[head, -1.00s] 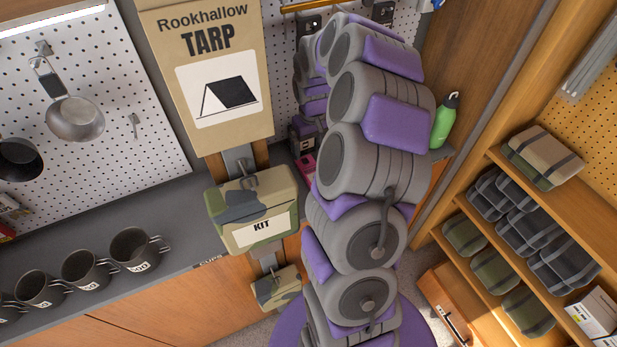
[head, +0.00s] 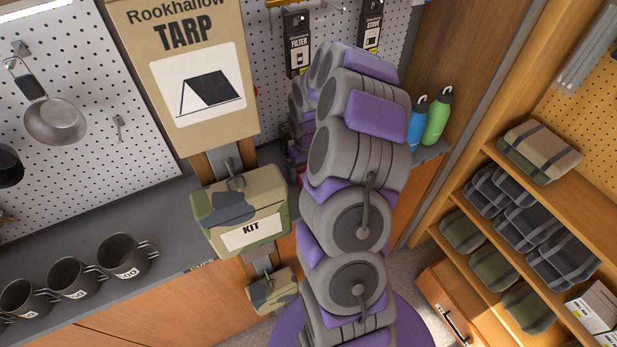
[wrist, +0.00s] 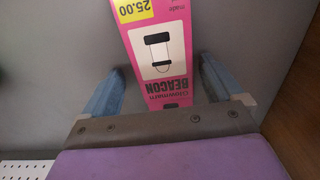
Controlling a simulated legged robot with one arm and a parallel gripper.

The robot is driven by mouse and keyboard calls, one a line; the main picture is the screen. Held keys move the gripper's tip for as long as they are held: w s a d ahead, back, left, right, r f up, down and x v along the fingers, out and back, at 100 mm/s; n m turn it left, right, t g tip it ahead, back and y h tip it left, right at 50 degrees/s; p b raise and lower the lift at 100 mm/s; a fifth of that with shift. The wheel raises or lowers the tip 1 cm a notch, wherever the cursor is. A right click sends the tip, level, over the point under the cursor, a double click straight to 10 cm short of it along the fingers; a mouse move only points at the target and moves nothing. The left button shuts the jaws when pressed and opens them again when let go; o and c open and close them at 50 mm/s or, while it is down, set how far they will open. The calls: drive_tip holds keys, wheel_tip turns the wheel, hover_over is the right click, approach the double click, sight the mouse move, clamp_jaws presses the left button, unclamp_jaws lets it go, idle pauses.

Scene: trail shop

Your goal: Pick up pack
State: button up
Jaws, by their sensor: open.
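A pink pack (wrist: 157,45) lettered "BEACON", with a yellow 25.00 price strip, fills the middle of the wrist view. My gripper (wrist: 161,65) is open, with one blue finger on each side of the pack. A gap seems to show at each side; I cannot tell whether either finger touches it. The pack's near end is hidden behind my grey and purple gripper body. In the head view my own arm covers my gripper and nearly all of the pack.
Camouflage KIT pouches (head: 240,212) hang just left of my arm, below a TARP packet (head: 190,70). Mugs (head: 75,275) stand on the grey counter (head: 165,215). Blue and green bottles (head: 436,118) stand right of my arm. Shelves (head: 490,150) hold rolled bundles.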

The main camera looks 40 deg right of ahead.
sight(306, 172)
drive_tip(key=shift+a+r, duration=0.15)
drive_tip(key=shift+a, duration=0.3)
drive_tip(key=c, duration=0.6)
drive_tip(key=shift+s+d, duration=0.1)
drive_tip(key=shift+d, duration=0.1)
drive_tip(key=c, duration=0.6)
drive_tip(key=shift+r, duration=0.1)
drive_tip(key=shift+r, duration=0.25)
wheel_tip(306, 172, up, 3)
drive_tip(key=shift+f+p, duration=0.1)
drive_tip(key=shift+p, duration=0.35)
drive_tip(key=s+a, duration=0.2)
drive_tip(key=s, duration=0.3)
drive_tip(key=s+a+r, duration=0.1)
drive_tip(key=s, duration=0.4)
drive_tip(key=s+a+p, duration=0.1)
drive_tip(key=s+a, duration=0.1)
drive_tip(key=s, duration=0.3)
drive_tip(key=shift+a+r, duration=0.25)
drive_tip(key=shift+a, duration=0.05)
